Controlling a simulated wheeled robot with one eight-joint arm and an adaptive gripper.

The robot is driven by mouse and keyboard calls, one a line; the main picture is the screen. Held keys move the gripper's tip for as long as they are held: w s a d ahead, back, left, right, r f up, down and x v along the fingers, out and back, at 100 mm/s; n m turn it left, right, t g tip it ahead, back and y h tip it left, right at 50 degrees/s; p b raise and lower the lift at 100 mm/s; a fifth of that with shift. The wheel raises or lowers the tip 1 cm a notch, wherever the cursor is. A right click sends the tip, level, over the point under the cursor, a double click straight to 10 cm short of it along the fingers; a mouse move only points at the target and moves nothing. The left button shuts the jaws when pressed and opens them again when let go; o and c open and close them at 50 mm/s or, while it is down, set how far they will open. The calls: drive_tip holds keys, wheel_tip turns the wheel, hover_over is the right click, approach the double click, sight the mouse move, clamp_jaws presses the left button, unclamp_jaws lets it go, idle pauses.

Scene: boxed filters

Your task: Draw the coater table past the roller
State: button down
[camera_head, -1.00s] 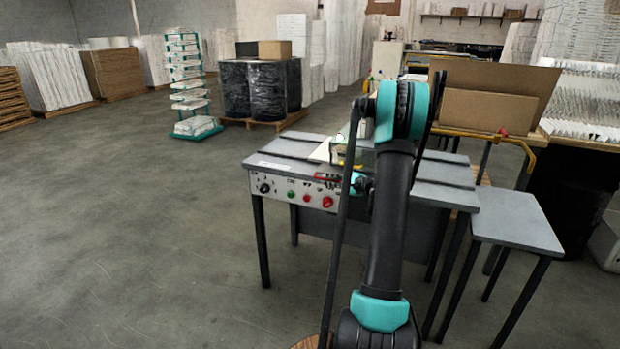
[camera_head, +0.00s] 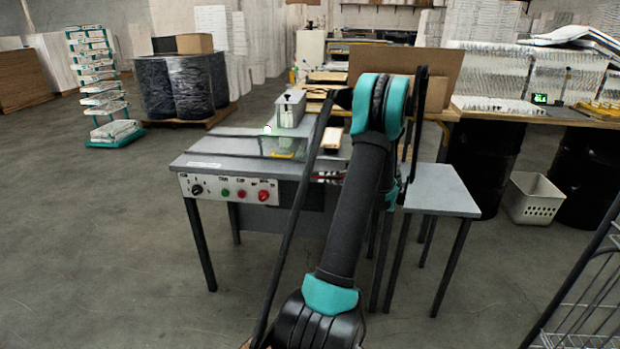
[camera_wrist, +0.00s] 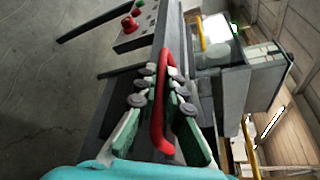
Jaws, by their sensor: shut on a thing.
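The coater table (camera_head: 228,171) is a grey-topped bench with dark legs and a front panel of knobs and red and green buttons (camera_head: 229,189). A grey box-shaped unit (camera_head: 290,108) stands at its back. I cannot make out the roller for certain. My gripper (camera_wrist: 163,98) is shut on a red handle (camera_wrist: 159,130) along the table's edge in the wrist view; its green fingers lie on either side of the handle. The button panel also shows in the wrist view (camera_wrist: 133,29).
A smaller grey side table (camera_head: 440,198) stands at the right. A white basket (camera_head: 533,198) and black drums (camera_head: 484,165) are farther right, with a wire rack (camera_head: 590,290) at the near right. Wrapped black drums (camera_head: 178,88) stand at the back left. The left floor is open.

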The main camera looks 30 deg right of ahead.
drive_tip(key=shift+s+d, duration=1.1)
drive_tip(key=shift+d, duration=0.3)
drive_tip(key=c, duration=1.6)
unclamp_jaws()
drive_tip(key=v, duration=1.2)
drive_tip(key=shift+w+a, duration=0.1)
